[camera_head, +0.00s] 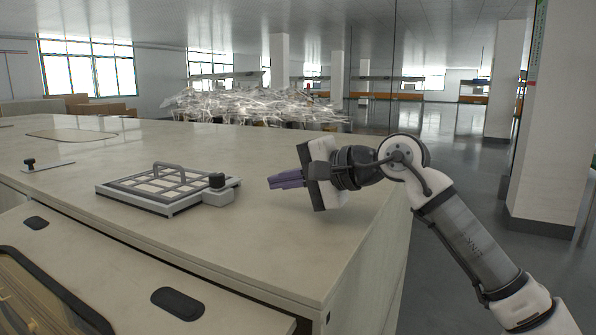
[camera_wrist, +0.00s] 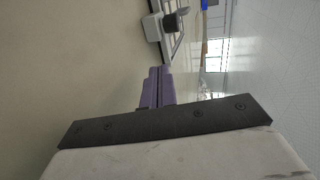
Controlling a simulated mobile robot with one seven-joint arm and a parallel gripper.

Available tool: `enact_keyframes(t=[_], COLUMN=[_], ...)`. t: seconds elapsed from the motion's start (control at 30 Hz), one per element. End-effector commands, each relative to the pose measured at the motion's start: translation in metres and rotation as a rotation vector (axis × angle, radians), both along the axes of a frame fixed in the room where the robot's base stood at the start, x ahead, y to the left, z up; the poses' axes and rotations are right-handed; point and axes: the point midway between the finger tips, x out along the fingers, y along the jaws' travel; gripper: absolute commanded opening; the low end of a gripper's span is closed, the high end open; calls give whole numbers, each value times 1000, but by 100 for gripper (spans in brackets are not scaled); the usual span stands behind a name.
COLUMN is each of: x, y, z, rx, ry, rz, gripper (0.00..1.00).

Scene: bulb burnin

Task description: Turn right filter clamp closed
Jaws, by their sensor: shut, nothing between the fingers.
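The filter frame (camera_head: 165,186), a grey-rimmed rectangle with a barred handle, lies flat on the bench. At its right end is a pale block with a dark round knob, the right filter clamp (camera_head: 217,181). Another dark-knobbed clamp on a flat plate (camera_head: 30,165) stands apart on the left. My gripper (camera_head: 270,182), with purple fingers, is shut and empty. It is above the bench to the right of the right clamp, pointing left towards it, not touching. The wrist view shows the shut fingers (camera_wrist: 159,72) and the right clamp (camera_wrist: 170,22) beyond them at the top.
The pale bench top (camera_head: 290,245) is clear in front of and behind the frame. Its right edge drops off below my arm. A lower panel with dark oval handles (camera_head: 178,303) is at the front. A thin flat panel (camera_head: 72,134) lies at the back left.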

Motion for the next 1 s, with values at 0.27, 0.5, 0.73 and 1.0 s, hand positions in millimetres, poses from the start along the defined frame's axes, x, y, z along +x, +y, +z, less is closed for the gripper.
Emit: enact_keyframes(t=[0.27, 0.5, 0.73, 1.0], x=[19, 28, 29, 29], y=[50, 69, 71, 71], z=[-8, -11, -11, -11], rx=[0, 1, 3, 2], ry=[1, 2, 2, 2], rz=[2, -1, -2, 1], gripper=[0, 0, 0, 0])
